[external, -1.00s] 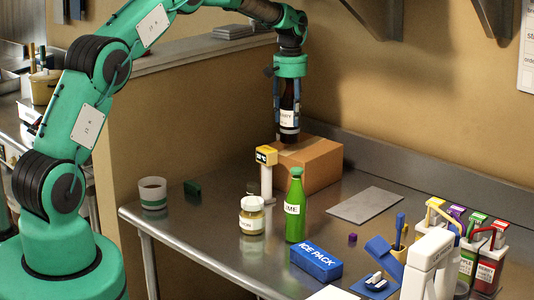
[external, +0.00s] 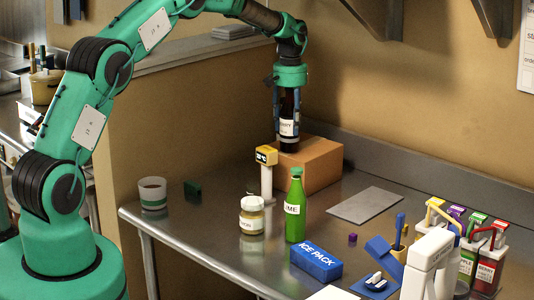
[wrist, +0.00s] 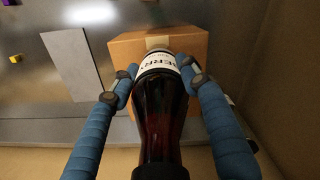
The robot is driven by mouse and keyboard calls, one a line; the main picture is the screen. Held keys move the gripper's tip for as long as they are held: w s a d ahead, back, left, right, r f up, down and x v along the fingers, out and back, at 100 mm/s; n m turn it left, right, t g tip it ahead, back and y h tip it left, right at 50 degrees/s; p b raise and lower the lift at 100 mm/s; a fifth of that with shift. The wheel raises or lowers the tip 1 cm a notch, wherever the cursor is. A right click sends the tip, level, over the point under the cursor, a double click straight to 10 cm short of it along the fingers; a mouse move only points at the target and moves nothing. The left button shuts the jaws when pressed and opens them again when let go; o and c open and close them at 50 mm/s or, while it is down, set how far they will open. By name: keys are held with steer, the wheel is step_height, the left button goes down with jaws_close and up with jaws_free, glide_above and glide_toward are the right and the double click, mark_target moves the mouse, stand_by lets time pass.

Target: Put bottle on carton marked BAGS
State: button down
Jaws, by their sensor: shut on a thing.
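My gripper (external: 287,122) is shut on a dark bottle (external: 289,143) with a white label, which ends in "ERRY" in the wrist view (wrist: 160,110). The bottle is upright, its base at the back left part of a brown carton (external: 318,165). I cannot tell whether the base touches the carton top. In the wrist view the carton (wrist: 190,42) lies beyond the bottle, between and past the two blue fingers. No BAGS marking can be read on the faces I see. A green bottle labelled LIME (external: 295,212) stands on the table in front of the carton.
A jar (external: 252,215), cup (external: 152,196) and blue ice pack (external: 316,262) are on the steel table. A flat grey sheet (external: 365,204) lies to the right. Pump dispensers stand at the far right.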

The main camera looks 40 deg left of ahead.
mark_target(290, 110)
stand_by(0.4)
steer(key=c, duration=0.9)
jaws_free()
steer(key=shift+f, duration=0.1)
steer(key=shift+r, duration=2.15)
steer(key=shift+f, duration=0.1)
steer(key=shift+f, duration=2.05)
steer(key=shift+r, duration=0.1)
steer(key=shift+r, duration=0.1)
